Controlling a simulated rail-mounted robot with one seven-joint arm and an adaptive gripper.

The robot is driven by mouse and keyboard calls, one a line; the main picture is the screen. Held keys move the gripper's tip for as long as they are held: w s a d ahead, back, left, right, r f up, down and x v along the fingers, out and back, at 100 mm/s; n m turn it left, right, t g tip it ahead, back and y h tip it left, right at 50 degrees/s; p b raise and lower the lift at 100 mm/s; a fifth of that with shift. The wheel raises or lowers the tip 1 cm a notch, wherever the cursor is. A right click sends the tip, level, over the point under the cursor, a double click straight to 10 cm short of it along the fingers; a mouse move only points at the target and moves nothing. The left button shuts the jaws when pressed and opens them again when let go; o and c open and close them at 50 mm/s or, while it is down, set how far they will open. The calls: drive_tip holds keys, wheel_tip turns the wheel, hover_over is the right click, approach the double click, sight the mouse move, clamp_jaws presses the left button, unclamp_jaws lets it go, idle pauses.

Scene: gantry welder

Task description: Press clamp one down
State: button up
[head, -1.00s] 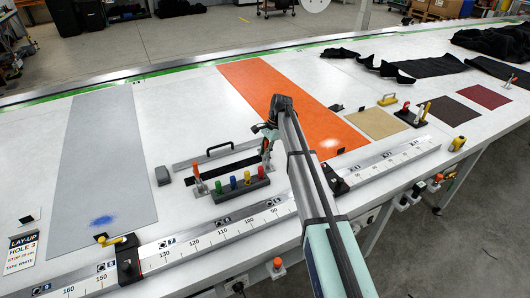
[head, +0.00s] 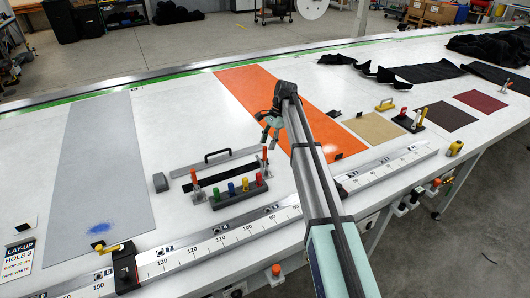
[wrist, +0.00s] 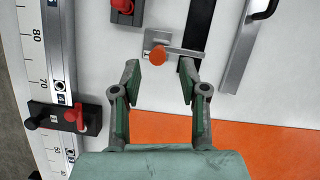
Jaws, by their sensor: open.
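Two toggle clamps with orange-red handles stand at the ends of a black strip (head: 225,174) on the white table. The left clamp (head: 196,186) and the right clamp (head: 265,160) both have handles standing up in the head view. Which one is clamp one cannot be told. My gripper (head: 271,123) is open and empty, above the table beyond the right clamp, near the orange sheet. In the wrist view, my gripper (wrist: 160,68) points at the right clamp, whose round orange handle end (wrist: 157,55) lies just ahead, between the fingertip lines. No contact is visible.
A rack with several coloured pegs (head: 239,194) stands in front of the strip. A bar with a black handle (head: 216,158) lies behind it. A ruler rail (head: 215,241) with a black stop (head: 125,270) runs along the front edge. The orange sheet (head: 250,85) lies flat.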

drive_tip(key=shift+v, duration=1.95)
